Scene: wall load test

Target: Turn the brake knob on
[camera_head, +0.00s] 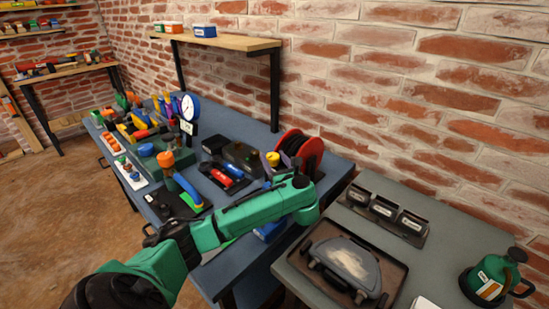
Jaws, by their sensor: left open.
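My left arm comes in from the lower left in green and black. Its gripper (287,178) is at the far end, over the right part of the blue-grey bench, and is open; its fingers are small and partly hidden by the wrist. Just beyond it is a yellow knob (272,158) on a dark device, beside a red reel (304,150). An orange knob (166,159) tops a green device farther left. No label shows which knob is the brake knob, and I cannot tell its setting or whether the gripper touches the yellow knob. My right gripper is not in view.
A round white gauge (189,107) stands mid-bench among several tools. On the right, a grey table (435,268) carries a tray, dark bins (384,209) and a green canister (489,282). A brick wall stands behind.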

